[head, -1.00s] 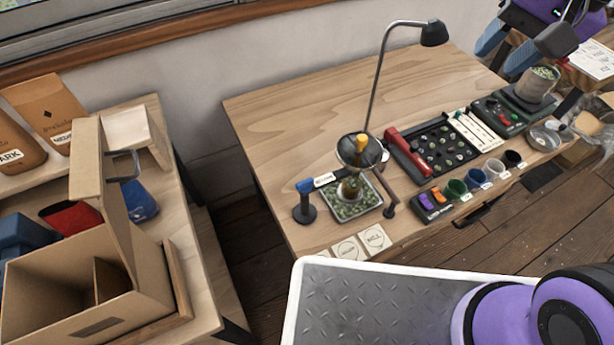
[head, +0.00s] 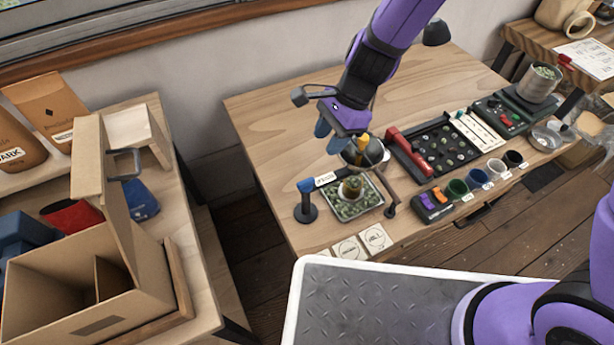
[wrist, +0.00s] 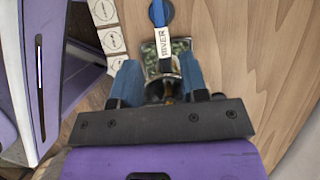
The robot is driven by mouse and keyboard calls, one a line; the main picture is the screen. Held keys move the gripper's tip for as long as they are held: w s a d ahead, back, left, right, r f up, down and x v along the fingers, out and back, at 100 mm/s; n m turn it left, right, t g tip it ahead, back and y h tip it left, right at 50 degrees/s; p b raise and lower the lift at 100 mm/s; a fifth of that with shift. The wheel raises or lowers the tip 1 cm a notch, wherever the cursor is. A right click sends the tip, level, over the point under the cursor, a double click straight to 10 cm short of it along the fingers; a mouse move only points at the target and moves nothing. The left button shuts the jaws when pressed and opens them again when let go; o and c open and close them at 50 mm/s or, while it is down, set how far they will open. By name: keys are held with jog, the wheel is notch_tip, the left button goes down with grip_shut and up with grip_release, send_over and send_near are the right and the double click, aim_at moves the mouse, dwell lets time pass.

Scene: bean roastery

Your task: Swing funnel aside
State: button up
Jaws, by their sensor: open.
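The funnel (head: 376,153) is a grey metal bowl with a yellow handle (head: 362,144), above the back right part of a square tray (head: 341,213) of green beans. A dark stand (head: 390,200) rises at the tray's right. My gripper (head: 334,137) is open, blue fingers down, just left of and above the funnel, hiding part of it. In the wrist view the funnel (wrist: 160,91) shows between the spread fingers, mostly hidden by the gripper body. I cannot tell whether the fingers touch the handle.
A blue-topped post (head: 306,205) with a label stands left of the tray. Two square cards (head: 362,243) lie in front. A red-handled bean board (head: 435,148) and small cups (head: 457,188) stand to the right. The table's back left is clear.

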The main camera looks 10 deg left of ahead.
aim_at(306, 181)
jog(key=x, duration=1.2)
jog(key=shift+s+a+f, duration=0.15)
jog(key=shift+s+f, duration=0.05)
jog(key=shift+s, duration=0.1)
jog(key=shift+c, duration=0.2)
grip_shut()
